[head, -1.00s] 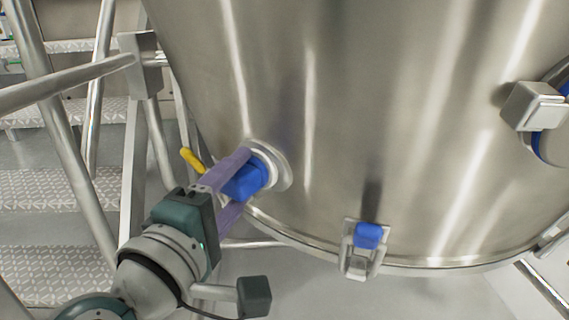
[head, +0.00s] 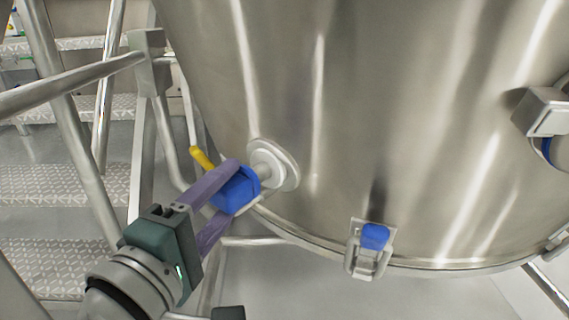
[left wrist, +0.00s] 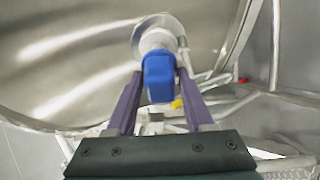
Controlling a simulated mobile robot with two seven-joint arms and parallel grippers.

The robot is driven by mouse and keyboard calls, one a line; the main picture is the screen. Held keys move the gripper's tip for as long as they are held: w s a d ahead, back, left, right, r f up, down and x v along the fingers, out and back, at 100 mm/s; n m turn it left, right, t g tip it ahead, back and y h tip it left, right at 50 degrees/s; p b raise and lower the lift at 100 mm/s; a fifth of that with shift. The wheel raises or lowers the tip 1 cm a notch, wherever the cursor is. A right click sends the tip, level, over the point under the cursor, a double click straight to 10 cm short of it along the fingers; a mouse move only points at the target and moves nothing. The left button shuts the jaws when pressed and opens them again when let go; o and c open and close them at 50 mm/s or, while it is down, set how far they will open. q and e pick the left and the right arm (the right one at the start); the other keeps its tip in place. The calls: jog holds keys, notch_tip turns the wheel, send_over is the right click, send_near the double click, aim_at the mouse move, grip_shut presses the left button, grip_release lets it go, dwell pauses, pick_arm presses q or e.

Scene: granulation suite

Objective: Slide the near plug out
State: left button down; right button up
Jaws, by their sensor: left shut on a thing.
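The near plug (head: 236,191) has a blue body, and a light shaft shows between it and the round steel port (head: 273,165) on the tank wall. My left gripper (head: 222,196) is shut on the blue plug, one purple finger on each side. In the left wrist view the plug (left wrist: 158,77) sits between the fingers, in front of the port (left wrist: 160,33). The shaft's far end is at the port; I cannot tell how deep it sits. My right gripper is not in view.
The steel tank (head: 400,120) fills the right side. A latch with a blue tab (head: 374,237) is on its lower rim. A yellow handle (head: 200,157) is just behind the plug. Rails (head: 75,75) and treaded steps (head: 50,185) stand at left.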

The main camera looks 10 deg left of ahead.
pick_arm(q)
jog(key=shift+c, duration=2.4)
grip_release()
jog(key=shift+d, duration=0.1)
jog(key=s+a+p, duration=0.1)
jog(key=s, duration=0.9)
jog(key=shift+r+p, duration=0.1)
jog(key=shift+p, duration=0.25)
